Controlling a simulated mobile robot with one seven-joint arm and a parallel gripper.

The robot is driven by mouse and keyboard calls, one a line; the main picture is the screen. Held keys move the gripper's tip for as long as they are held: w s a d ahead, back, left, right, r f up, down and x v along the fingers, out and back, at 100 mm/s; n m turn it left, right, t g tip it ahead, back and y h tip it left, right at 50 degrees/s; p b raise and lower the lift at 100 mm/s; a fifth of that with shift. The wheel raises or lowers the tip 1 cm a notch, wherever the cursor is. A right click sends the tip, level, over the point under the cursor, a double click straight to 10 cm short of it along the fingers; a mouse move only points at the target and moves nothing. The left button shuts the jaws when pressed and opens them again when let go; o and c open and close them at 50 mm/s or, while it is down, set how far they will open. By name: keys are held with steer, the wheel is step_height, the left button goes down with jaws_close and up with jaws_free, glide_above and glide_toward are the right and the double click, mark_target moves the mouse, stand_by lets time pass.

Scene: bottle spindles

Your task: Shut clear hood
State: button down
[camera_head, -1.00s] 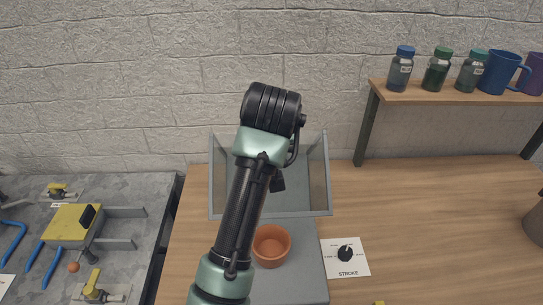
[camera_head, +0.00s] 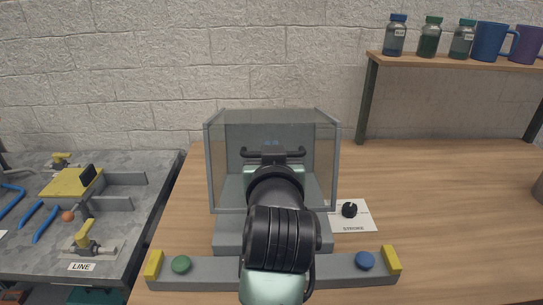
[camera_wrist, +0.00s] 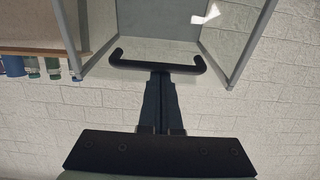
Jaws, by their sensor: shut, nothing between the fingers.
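The clear hood (camera_head: 214,170) with grey edges stands above a grey base (camera_head: 228,236). Its see-through panels show the wall behind, and the arm covers its middle, so I cannot tell how far it is open. A black bar handle (camera_head: 254,154) with bent ends crosses the hood's front. The handle (camera_wrist: 158,65) also shows in the wrist view, just beyond the fingertips, with the hood's frame (camera_wrist: 237,45) behind it. My gripper (camera_wrist: 160,78) is shut and empty, with its tips at the handle's middle; whether they touch it is unclear.
A front bar (camera_head: 215,270) carries a green button (camera_head: 181,265), a blue button (camera_head: 365,260) and yellow ends. A STROKE dial (camera_head: 350,210) lies to the right. A shelf (camera_head: 450,63) holds bottles and mugs. A grey bench (camera_head: 130,225) stands left.

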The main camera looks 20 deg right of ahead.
steer(key=s+a+f+t+b, duration=0.1)
steer(key=s+f+t+b, duration=0.2)
steer(key=s+f+b, duration=0.2)
step_height(320, 180, down, 3)
steer(key=b, duration=0.6)
steer(key=shift+a+f+h, duration=0.2)
steer(key=shift+a+h, duration=0.05)
steer(key=shift+h, duration=0.15)
